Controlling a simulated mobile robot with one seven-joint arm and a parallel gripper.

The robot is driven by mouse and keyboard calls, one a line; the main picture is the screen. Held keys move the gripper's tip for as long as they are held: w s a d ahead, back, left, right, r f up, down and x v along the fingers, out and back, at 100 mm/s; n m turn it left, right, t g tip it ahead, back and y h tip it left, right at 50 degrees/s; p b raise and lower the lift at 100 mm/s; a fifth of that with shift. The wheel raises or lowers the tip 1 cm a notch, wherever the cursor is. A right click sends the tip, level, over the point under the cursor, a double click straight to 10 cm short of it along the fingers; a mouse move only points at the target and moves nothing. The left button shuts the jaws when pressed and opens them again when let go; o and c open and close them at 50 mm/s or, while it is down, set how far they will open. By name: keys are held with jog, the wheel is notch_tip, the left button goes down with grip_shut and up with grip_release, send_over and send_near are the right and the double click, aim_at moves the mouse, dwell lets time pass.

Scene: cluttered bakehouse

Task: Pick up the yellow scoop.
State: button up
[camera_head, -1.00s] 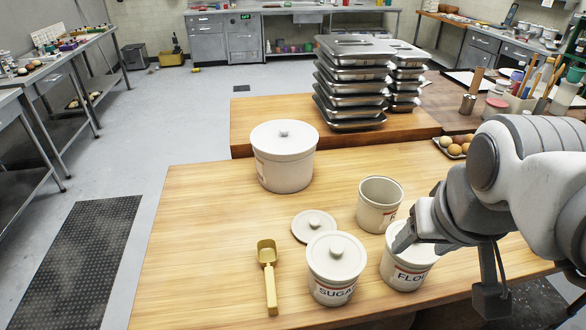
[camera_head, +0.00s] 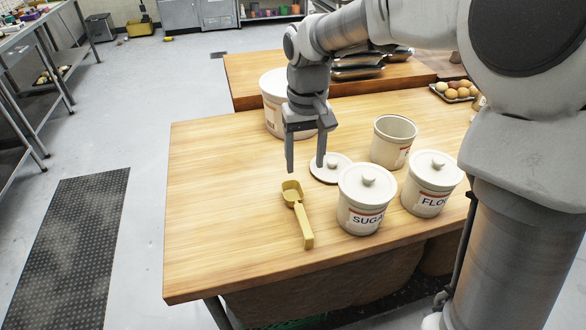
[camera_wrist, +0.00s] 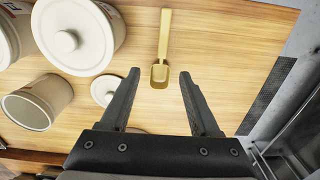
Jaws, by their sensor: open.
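The yellow scoop (camera_head: 298,213) lies on the wooden table left of the sugar canister, its bowl toward the back and its handle toward the front edge. My gripper (camera_head: 305,168) is open and empty, pointing down above and slightly behind the scoop's bowl, apart from it. In the wrist view the scoop (camera_wrist: 161,52) lies with its bowl just beyond and between the fingertips of my gripper (camera_wrist: 160,72), handle pointing away. The whole scoop shows in both views.
The sugar canister (camera_head: 362,205) stands right of the scoop, with the flour canister (camera_head: 431,190) beyond it. A loose lid (camera_head: 330,170) lies close to the right finger, near an open canister (camera_head: 392,145). A large canister (camera_head: 274,105) stands behind my gripper. The table's left part is clear.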

aim_at(300, 211)
notch_tip(300, 211, down, 12)
jog(key=shift+f+b, duration=0.1)
jog(key=shift+b, duration=0.85)
jog(key=f, duration=0.3)
jog(key=f+b, duration=0.1)
jog(key=f, duration=0.1)
jog(key=shift+a+f, duration=0.1)
jog(key=shift+a, duration=0.25)
grip_shut()
